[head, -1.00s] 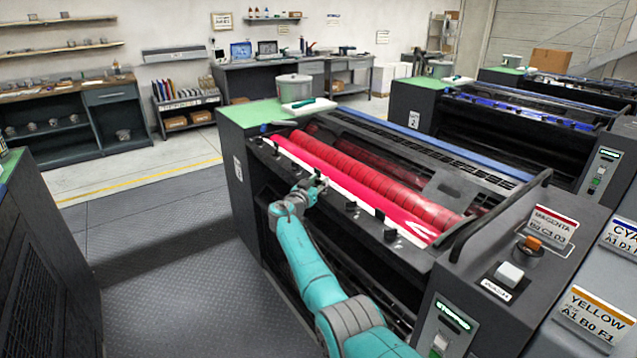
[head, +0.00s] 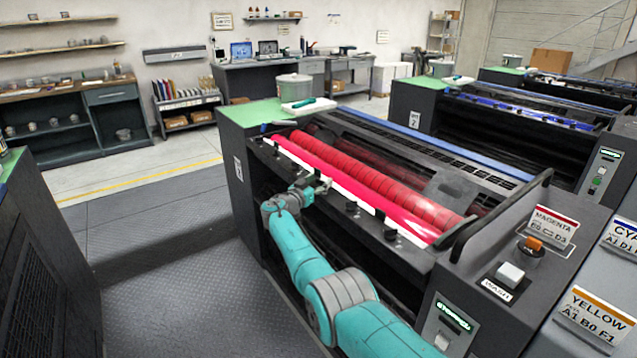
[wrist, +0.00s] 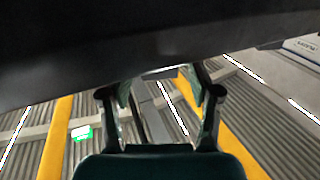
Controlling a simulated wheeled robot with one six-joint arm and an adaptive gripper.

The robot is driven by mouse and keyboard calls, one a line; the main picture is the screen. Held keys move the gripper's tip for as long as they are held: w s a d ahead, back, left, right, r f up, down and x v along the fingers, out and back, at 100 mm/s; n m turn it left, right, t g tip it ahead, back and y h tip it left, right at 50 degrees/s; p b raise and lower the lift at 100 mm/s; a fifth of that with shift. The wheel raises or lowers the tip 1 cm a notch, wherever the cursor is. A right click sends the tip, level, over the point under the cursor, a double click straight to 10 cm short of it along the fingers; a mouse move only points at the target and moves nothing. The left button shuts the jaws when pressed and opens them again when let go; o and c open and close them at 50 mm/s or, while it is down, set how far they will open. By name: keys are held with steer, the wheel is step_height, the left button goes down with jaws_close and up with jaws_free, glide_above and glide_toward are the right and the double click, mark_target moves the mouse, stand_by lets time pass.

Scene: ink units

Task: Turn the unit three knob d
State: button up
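The nearest printing unit (head: 257,210) has a red-pink roller and a MAGENTA sign (head: 553,225); I cannot read its unit number clearly. A row of small dark knobs runs along its front rail, including one at the left (head: 276,150), one just right of my gripper (head: 351,207) and one further right (head: 390,234). Knob letters are too small to read. My gripper (head: 321,186) is at the rail. In the wrist view its fingers (wrist: 160,92) stand apart, their far ends beneath a dark overhanging body. Any knob at the fingertips is hidden, and contact cannot be told.
A black handle bar (head: 500,215), a wash button (head: 510,274) and an orange-topped knob (head: 533,243) are at the unit's right end. Another unit (head: 408,105) with a blue roller stands behind. A dark cabinet (head: 50,270) stands at left, with open floor (head: 170,240) between.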

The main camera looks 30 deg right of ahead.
steer(key=v, duration=1.2)
stand_by(0.3)
steer(key=shift+w+a, duration=0.1)
